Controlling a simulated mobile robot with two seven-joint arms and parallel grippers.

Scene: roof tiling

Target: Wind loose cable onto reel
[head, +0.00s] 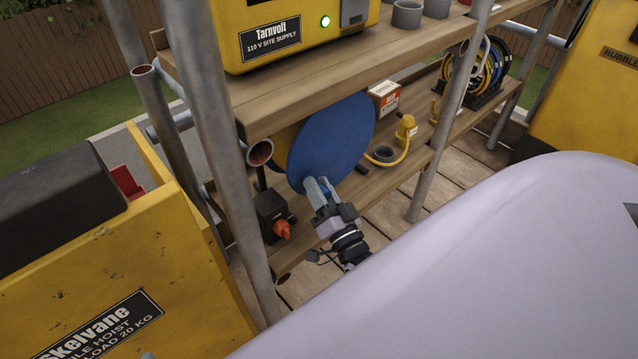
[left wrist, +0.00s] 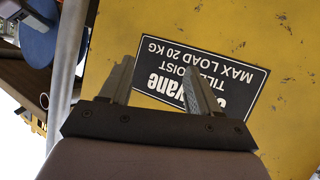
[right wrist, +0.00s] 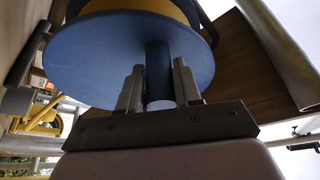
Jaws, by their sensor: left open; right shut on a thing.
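The reel shows in the head view as a large blue disc (head: 331,140) under the upper shelf, with a yellow part behind it. My right gripper (head: 324,195) is at the disc's lower edge. In the right wrist view its two fingers (right wrist: 160,88) are shut around a blue crank handle (right wrist: 158,65) that sticks out from the disc (right wrist: 120,55). A yellow cable (head: 398,152) runs from a yellow plug (head: 405,130) on the lower shelf toward the reel. My left gripper (left wrist: 160,85) is open and empty in front of the yellow hoist (left wrist: 190,25).
Scaffold poles (head: 228,150) stand left of the reel. A black box with an orange knob (head: 275,215) sits on the lower shelf (head: 375,187), with a small carton (head: 384,97) and coiled cables (head: 490,70) further right. The hoist (head: 120,285) fills the left.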

